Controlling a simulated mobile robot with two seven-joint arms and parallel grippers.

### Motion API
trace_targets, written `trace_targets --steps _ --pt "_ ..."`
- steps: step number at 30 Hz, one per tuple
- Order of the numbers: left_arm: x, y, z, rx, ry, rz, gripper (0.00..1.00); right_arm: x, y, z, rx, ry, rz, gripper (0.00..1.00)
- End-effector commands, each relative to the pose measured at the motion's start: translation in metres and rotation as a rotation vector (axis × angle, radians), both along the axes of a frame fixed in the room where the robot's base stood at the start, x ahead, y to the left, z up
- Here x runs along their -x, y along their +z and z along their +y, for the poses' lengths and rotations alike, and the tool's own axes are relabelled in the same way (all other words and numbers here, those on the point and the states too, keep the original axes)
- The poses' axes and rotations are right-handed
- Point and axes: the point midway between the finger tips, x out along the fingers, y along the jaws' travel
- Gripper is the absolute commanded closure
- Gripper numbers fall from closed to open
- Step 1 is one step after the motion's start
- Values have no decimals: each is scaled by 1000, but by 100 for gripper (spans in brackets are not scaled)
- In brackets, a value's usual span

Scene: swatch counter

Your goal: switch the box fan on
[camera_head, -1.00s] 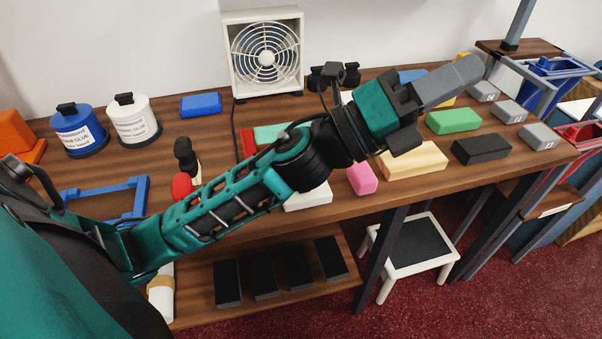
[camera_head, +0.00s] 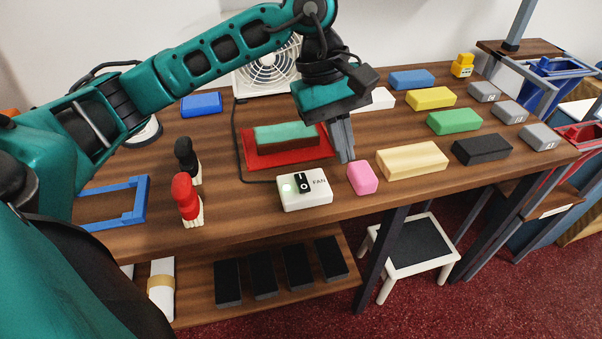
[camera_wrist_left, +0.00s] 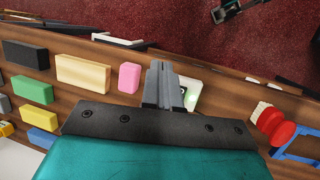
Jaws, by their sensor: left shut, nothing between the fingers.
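The white box fan (camera_head: 267,72) stands at the back of the counter against the wall, partly hidden by my left arm. A dark cord runs from it to a white switch box (camera_head: 318,199) marked FAN near the front edge. The box has a black rocker (camera_head: 303,182) and a bright green light (camera_head: 287,188). My left gripper (camera_head: 347,158) is shut and empty, pointing down, above and behind the switch box's right side. In the left wrist view the gripper fingers (camera_wrist_left: 159,70) partly cover the switch box (camera_wrist_left: 194,86). My right gripper is not seen.
A pink block (camera_head: 362,178) sits just right of the switch box. A red tray (camera_head: 257,161) with a green block (camera_head: 285,134) lies behind it. Several coloured blocks fill the right side.

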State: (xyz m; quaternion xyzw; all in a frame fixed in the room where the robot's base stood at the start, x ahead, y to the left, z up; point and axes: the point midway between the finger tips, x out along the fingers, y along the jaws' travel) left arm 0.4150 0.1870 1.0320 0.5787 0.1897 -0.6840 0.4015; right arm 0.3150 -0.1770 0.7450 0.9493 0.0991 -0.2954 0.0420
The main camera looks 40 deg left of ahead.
Motion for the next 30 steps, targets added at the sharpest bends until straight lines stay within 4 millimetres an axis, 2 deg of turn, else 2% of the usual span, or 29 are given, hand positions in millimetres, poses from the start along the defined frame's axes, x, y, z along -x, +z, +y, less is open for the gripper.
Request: trace_targets --steps 1,3,6,9,23,26,30 --pt "-4 4 20 -82 -3 -14 100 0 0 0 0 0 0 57" --pt "-6 8 42 -177 -9 -18 100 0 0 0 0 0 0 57" --pt "-8 14 65 -270 -10 -16 100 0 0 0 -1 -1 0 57" --pt "-8 18 78 -322 -11 -12 100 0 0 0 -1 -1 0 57" --pt "-7 15 81 -337 -12 -7 100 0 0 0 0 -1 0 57" --pt "-7 5 81 -337 -12 -5 100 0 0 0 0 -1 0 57" --pt "-7 -21 81 -336 -12 -4 100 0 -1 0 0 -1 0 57"
